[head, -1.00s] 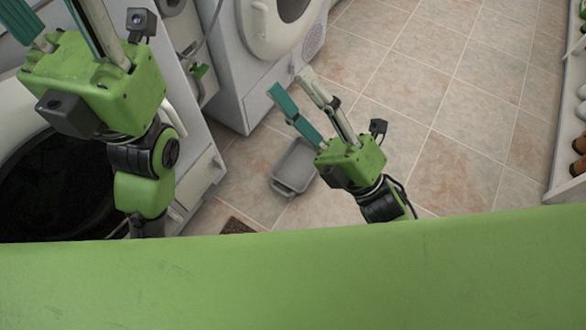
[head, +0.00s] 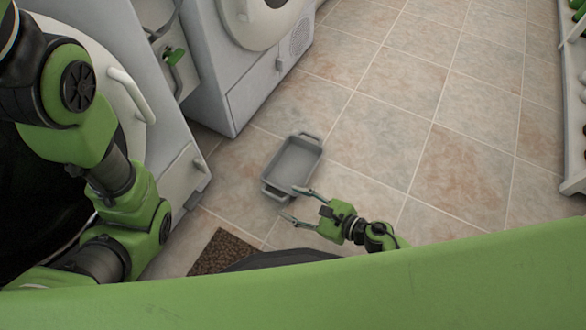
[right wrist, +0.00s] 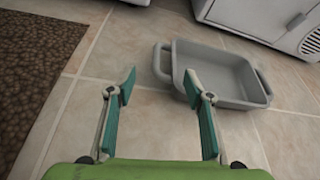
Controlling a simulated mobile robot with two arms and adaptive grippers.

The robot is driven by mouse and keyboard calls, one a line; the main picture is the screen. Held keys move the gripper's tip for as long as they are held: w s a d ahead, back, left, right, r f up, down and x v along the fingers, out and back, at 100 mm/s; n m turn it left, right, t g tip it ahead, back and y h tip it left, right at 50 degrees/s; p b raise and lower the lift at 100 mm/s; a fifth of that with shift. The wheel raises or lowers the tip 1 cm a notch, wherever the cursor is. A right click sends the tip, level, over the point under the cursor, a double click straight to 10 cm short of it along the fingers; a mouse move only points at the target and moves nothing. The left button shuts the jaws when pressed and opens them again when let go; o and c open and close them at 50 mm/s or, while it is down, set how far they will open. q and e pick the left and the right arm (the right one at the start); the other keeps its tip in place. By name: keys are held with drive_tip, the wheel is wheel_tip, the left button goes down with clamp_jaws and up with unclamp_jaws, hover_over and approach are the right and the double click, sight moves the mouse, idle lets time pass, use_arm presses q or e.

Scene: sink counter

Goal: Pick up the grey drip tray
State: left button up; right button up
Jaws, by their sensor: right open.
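The grey drip tray (head: 293,163) lies on the tiled floor in the head view, a shallow rectangular tray with a handle at each short end.
White machines (head: 240,70) stand behind and left of the tray. A brown mat (head: 222,252) lies near the front, also left in the wrist view. A shelf (head: 575,150) stands at far right. Tiled floor right of the tray is clear.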

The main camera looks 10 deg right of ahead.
sight(274, 192)
drive_tip(key=x, duration=0.2)
drive_tip(key=shift+w+a+f, duration=0.15)
drive_tip(key=shift+w+a, duration=0.1)
drive_tip(key=x, duration=0.1)
drive_tip(key=b+x, duration=0.1)
drive_tip(key=x, duration=0.1)
drive_tip(key=b+x, duration=0.1)
drive_tip(key=x, duration=0.1)
drive_tip(key=shift+w+r, duration=0.3)
clamp_jaws()
